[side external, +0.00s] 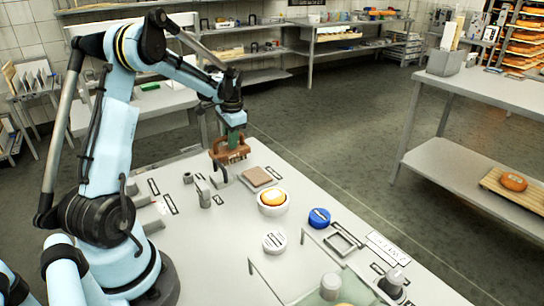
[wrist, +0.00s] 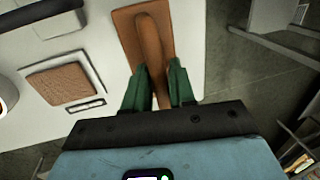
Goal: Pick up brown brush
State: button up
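The brown brush (side external: 230,156) is at the far end of the table, under my gripper (side external: 235,139). In the wrist view it is a long brown block (wrist: 122,24) with a raised rounded handle. The green fingers of my gripper (wrist: 160,75) stand on either side of the near part of the handle, close to it. I cannot tell whether both fingers press on it. I also cannot tell whether the brush rests on the table or is slightly raised.
On the white table (side external: 225,240) stand a brown square block (side external: 257,177), a white bowl (side external: 272,208) with an orange cheese wheel (side external: 272,198), a blue round container (side external: 319,218), a white round container (side external: 274,242) and a small grey object (side external: 204,196). The table's edge lies close to the brush.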

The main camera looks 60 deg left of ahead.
grip_shut()
jog(key=shift+r, duration=0.1)
jog(key=shift+r, duration=0.55)
notch_tip(320, 180, up, 2)
jog(key=shift+r, duration=0.25)
jog(key=w+d+r, duration=0.2)
jog(key=d+r, duration=0.5)
jog(key=d, duration=0.4)
jog(key=shift+d+r, duration=0.15)
jog(key=shift+d, duration=0.15)
jog(key=shift+c, duration=0.5)
grip_release()
grip_shut()
